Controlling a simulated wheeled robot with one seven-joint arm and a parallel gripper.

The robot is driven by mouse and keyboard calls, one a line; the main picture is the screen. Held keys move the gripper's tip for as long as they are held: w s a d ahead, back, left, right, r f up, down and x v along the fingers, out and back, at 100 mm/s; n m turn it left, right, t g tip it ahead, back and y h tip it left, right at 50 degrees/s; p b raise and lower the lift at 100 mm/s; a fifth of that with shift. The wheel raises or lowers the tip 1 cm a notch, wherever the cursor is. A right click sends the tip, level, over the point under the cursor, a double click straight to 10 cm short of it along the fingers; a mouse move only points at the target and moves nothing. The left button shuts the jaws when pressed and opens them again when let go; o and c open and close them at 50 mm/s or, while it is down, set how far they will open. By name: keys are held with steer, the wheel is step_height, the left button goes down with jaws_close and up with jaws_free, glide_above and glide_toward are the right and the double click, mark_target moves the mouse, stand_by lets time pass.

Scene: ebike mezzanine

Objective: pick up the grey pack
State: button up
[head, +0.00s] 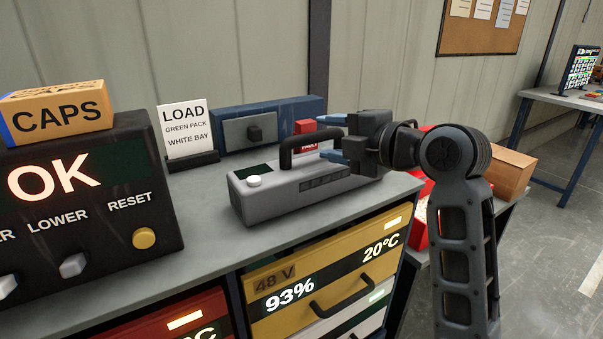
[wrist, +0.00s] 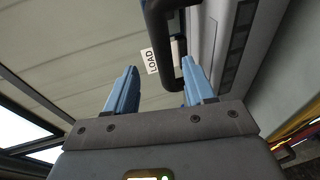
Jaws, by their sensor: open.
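The grey pack (head: 305,188) lies on the grey bench top, with a dark green panel and a white knob at its left end. Its black carry handle (head: 296,139) arches above its top. The handle also shows in the wrist view (wrist: 162,30), close to the right finger, with the pack's slotted side (wrist: 236,45) to the right. My gripper (head: 328,138) is open and empty, its blue fingers pointing left, just right of the handle. It also shows in the wrist view (wrist: 160,75). I cannot tell whether the handle is between the fingertips.
Behind the pack stand a LOAD sign (head: 186,130), a blue unit (head: 228,116) and a small red box (head: 305,126). A black OK console (head: 100,215) with a CAPS box (head: 57,112) stands left. A yellow drawer (head: 325,268) is below. A cardboard box (head: 508,172) is right.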

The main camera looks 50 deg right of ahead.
mark_target(317, 136)
steer(key=shift+w, duration=0.3)
steer(key=shift+p+x, duration=0.3)
steer(key=shift+x, duration=0.6)
steer(key=shift+f+p+x, duration=0.15)
steer(key=shift+p+x, duration=0.2)
steer(key=shift+x, duration=0.85)
steer(key=shift+f+p+x, duration=0.2)
steer(key=shift+p+x, duration=0.1)
steer(key=shift+x, duration=0.9)
jaws_close()
steer(key=shift+d+r, duration=0.1)
steer(key=shift+r, duration=0.2)
